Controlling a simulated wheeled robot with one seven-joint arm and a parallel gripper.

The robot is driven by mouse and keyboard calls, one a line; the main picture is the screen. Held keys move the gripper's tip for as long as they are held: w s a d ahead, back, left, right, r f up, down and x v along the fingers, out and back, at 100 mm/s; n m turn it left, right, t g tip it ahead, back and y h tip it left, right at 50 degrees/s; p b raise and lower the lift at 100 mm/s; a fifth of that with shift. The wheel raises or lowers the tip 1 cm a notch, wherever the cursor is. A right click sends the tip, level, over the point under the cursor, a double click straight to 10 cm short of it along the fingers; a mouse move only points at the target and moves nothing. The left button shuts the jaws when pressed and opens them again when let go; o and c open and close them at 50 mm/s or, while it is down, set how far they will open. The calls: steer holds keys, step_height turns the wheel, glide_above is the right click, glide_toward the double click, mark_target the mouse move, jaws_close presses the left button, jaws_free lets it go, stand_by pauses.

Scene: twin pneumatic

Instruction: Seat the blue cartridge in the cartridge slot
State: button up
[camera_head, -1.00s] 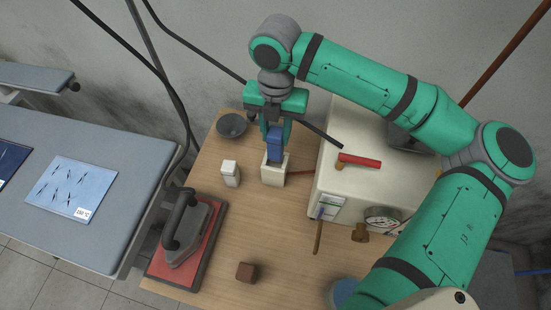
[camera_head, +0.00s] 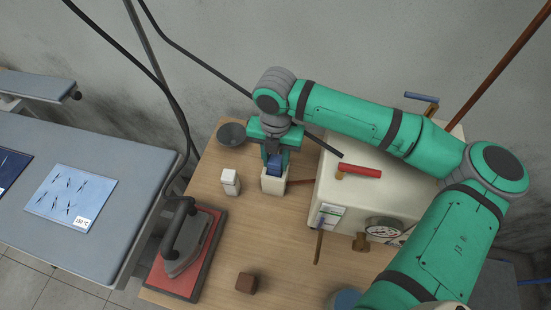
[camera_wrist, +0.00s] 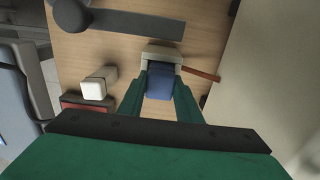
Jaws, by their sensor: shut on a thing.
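The blue cartridge (camera_head: 274,165) stands upright in the top of the cream-coloured slot block (camera_head: 273,186), its lower part hidden inside. My gripper (camera_head: 275,158) is above the block with its fingers shut on the cartridge's sides. In the wrist view the cartridge (camera_wrist: 160,82) lies between the two green fingers of my gripper (camera_wrist: 160,88), with the rim of the slot block (camera_wrist: 162,57) around its far side. How deep the cartridge sits cannot be told.
A small white container (camera_head: 230,182) stands just left of the block. An iron (camera_head: 188,242) on a red pad, a brown cube (camera_head: 246,282) and a large cream machine (camera_head: 335,190) with a red handle (camera_head: 360,171) surround the area.

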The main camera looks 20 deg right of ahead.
steer(key=o, duration=1.2)
steer(key=shift+f, duration=0.1)
steer(key=shift+c, duration=0.2)
step_height(320, 180, up, 12)
